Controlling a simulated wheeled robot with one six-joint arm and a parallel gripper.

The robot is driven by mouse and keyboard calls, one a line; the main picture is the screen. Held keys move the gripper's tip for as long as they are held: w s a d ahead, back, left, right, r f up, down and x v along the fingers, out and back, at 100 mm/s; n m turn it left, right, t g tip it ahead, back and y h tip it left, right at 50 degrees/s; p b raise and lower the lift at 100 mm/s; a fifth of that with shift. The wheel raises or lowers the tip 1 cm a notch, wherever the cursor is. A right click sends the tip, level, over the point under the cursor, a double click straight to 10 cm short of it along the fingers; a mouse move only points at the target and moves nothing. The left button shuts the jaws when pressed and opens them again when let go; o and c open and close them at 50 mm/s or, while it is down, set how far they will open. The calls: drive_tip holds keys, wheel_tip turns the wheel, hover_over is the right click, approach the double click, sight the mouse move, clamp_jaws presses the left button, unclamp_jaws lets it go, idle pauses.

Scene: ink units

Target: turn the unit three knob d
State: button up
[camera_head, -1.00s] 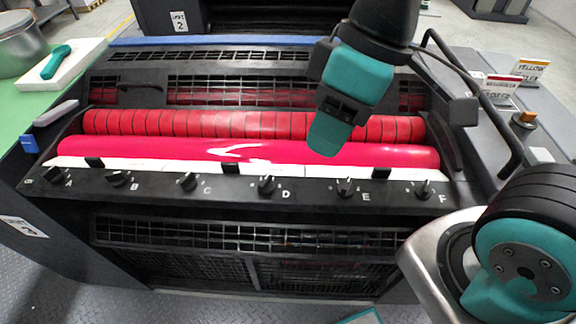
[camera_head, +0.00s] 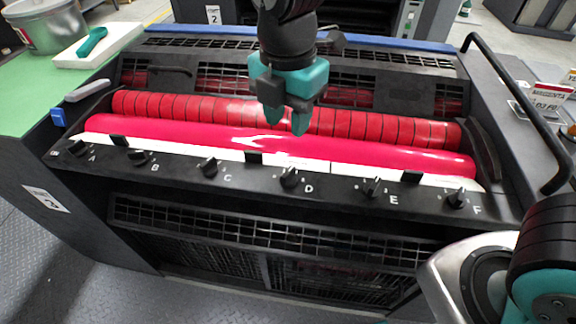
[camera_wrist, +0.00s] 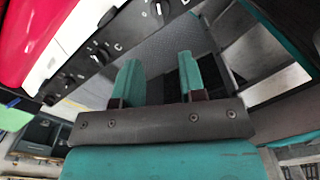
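Knob D (camera_head: 289,177) is a small black knob on the black front rail of the near unit, beside the white letter D. My gripper (camera_head: 286,125) is above and behind it in the head view, in front of the pink roller, pointing down, and touches no knob. The two teal fingers stand apart with nothing between them; the wrist view shows the gap (camera_wrist: 160,75). In the wrist view, knob C (camera_wrist: 100,54) is left of the fingers, and another knob at the top edge, probably knob D (camera_wrist: 158,9), is partly cut off.
Knob C (camera_head: 209,167) and knob E (camera_head: 373,187) flank knob D on the rail. The pink roller (camera_head: 200,138) and red banded roller (camera_head: 180,108) lie behind. A dark handrail (camera_head: 510,100) rises at right. Grey floor (camera_head: 75,270) is free at front left.

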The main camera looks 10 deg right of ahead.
sight(288, 172)
wheel_tip(288, 172, down, 12)
drive_tip(key=shift+f+p, duration=0.15)
drive_tip(key=shift+p, duration=0.2)
drive_tip(key=shift+c, duration=0.2)
clamp_jaws()
